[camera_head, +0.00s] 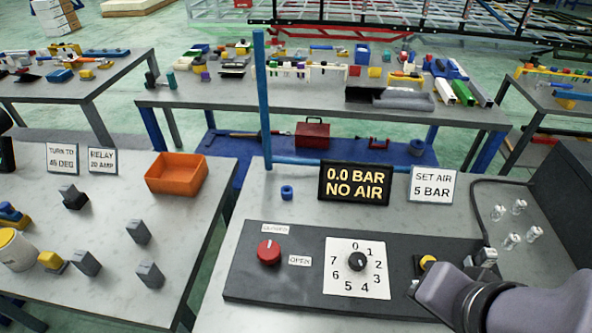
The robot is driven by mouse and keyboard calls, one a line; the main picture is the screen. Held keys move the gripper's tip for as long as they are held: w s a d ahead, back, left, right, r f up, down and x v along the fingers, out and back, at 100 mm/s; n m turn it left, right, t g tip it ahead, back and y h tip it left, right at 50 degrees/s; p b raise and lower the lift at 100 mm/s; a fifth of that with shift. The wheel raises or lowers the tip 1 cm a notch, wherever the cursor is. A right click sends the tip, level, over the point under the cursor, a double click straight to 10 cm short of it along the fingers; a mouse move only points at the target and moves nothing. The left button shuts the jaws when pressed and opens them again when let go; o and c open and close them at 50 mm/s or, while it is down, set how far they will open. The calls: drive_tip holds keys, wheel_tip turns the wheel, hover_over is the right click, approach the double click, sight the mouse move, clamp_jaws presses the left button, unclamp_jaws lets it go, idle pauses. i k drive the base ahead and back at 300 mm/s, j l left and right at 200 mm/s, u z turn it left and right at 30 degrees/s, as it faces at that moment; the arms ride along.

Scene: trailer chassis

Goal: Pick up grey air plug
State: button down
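My arm comes in from the lower right, and my gripper (446,290) is over the right end of the dark control panel. Its fingertips are not clearly visible, so I cannot tell whether it is open or shut. A small grey block-like piece (487,257) shows just beyond my gripper; I cannot tell whether it is the grey air plug. A yellow-topped fitting (428,262) is on the panel to the left of it. Several small silver-grey fittings (511,241) stand on the table to the right, apart from my gripper.
The panel (310,246) has a red knob (269,252) and a numbered dial (357,262). Behind it are a "0.0 BAR NO AIR" display (354,184) and a "SET AIR 5 BAR" sign (432,186). A dark cable (478,200) and dark box (565,190) are at the right.

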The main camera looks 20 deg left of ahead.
sight(487, 257)
drive_tip(key=u, duration=0.45)
drive_tip(key=z, duration=1.1)
drive_tip(key=i+l+u, duration=0.15)
drive_tip(key=l+u, duration=0.2)
drive_tip(key=i+l+u, duration=0.15)
drive_tip(key=l+u, duration=0.5)
drive_tip(key=i+l, duration=0.05)
drive_tip(key=l, duration=0.05)
